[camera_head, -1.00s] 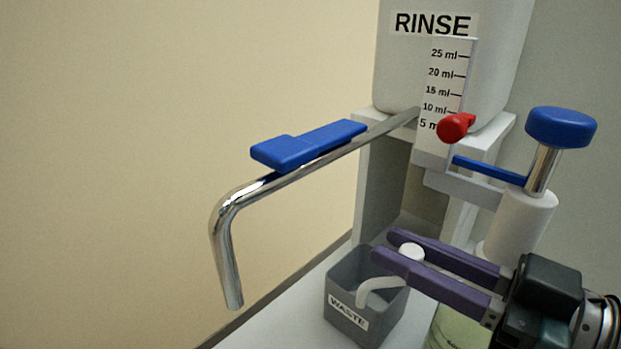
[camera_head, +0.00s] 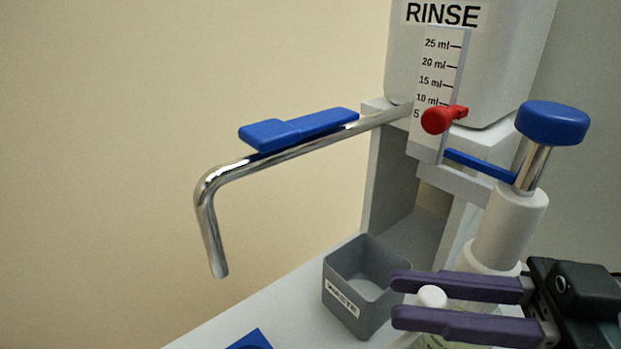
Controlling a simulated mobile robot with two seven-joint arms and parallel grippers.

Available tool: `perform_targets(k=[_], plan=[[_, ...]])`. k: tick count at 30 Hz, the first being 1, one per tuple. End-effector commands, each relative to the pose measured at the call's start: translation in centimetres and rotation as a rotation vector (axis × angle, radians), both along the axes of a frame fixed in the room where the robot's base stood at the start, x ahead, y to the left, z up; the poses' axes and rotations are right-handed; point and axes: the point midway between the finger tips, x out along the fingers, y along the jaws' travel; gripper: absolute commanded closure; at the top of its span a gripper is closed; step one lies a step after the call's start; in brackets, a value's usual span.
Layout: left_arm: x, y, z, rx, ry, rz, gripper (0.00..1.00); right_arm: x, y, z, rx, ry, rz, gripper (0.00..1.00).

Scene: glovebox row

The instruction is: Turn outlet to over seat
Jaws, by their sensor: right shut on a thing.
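The outlet's round white cap (camera_head: 432,297) is between the two purple fingers of my right gripper (camera_head: 403,299), which is shut on it. A short piece of its white spout (camera_head: 403,340) shows below the fingers, pointing down and left in front of the waste cup, outside it. The spout's tip is not clearly visible. A blue piece (camera_head: 250,341), perhaps the seat, shows in part at the bottom edge, left of the spout. My left gripper is not in view.
The grey WASTE cup (camera_head: 345,300) stands just left of my fingers. The white dispenser (camera_head: 508,225) with a blue knob (camera_head: 553,122) rises behind them. A RINSE tank (camera_head: 460,65) and a bent metal pipe (camera_head: 290,152) with a blue lever (camera_head: 300,129) stand further back.

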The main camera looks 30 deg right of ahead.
Motion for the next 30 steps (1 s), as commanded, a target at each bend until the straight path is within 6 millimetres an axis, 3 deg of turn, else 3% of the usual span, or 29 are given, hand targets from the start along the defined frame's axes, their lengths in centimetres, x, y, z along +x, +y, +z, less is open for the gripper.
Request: perform_targets(k=[23,24,30], plan=[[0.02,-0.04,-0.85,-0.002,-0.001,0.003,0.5,-1.1,-0.21,-0.11,-0.004,0.004,0.103,1.0],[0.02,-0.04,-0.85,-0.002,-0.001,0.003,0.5,-1.11,-0.2,-0.11,-0.004,0.005,0.103,0.71],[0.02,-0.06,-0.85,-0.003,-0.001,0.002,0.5,-1.07,-0.2,-0.07,-0.002,0.004,0.102,0.48]])
